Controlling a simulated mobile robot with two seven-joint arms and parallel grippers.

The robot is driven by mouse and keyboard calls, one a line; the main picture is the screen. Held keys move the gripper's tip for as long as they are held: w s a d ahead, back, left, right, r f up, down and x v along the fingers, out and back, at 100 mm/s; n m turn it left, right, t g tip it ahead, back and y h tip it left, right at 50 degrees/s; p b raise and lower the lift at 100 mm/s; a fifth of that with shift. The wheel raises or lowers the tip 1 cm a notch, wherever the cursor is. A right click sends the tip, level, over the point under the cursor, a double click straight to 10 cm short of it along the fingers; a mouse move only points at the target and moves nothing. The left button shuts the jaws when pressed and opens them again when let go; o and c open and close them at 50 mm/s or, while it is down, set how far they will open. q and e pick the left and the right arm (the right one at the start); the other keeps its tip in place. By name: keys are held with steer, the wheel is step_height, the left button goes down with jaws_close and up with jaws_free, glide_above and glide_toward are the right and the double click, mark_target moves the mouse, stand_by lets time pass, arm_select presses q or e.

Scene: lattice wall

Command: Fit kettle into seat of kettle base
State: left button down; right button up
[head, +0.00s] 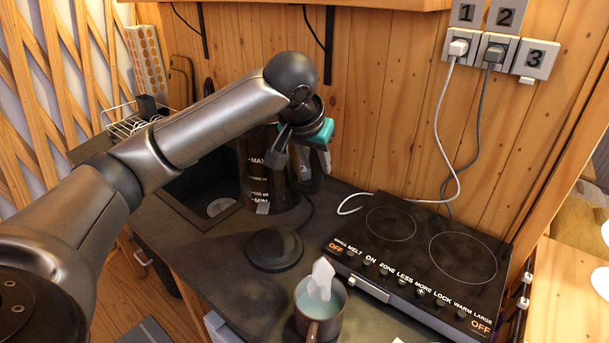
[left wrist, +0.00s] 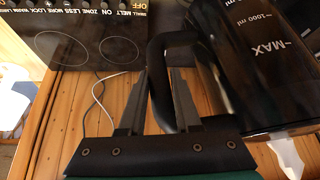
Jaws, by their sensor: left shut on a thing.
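The kettle (head: 256,182) is dark and see-through with white MAX and ml marks. In the head view it looks about upright, held up off the counter, apart from the kettle base. The kettle base (head: 275,251) is a round black disc on the dark counter, below the kettle in the picture. My left gripper (head: 316,152) is shut on the kettle's black handle. In the left wrist view its two grey fingers (left wrist: 157,105) stand either side of the handle, with the kettle body (left wrist: 255,60) at the right. My right gripper is not in view.
A mug (head: 320,312) with a white object in it stands at the counter's front, close to the base. A black cooktop (head: 410,255) lies to the right. A sink (head: 205,190) is behind left. Cords hang from wall sockets (head: 497,48).

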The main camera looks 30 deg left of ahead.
arm_select(q)
step_height(320, 180, down, 16)
steer(key=b, duration=0.1)
steer(key=shift+w+f, duration=0.15)
steer(key=shift+f, duration=0.05)
stand_by(0.3)
steer(key=shift+a+f, duration=0.1)
steer(key=shift+f, duration=0.4)
steer(key=c, duration=1)
jaws_free()
steer(key=shift+s+f, duration=0.2)
steer(key=shift+f, duration=0.05)
steer(key=o, duration=0.4)
steer(key=shift+r, duration=0.15)
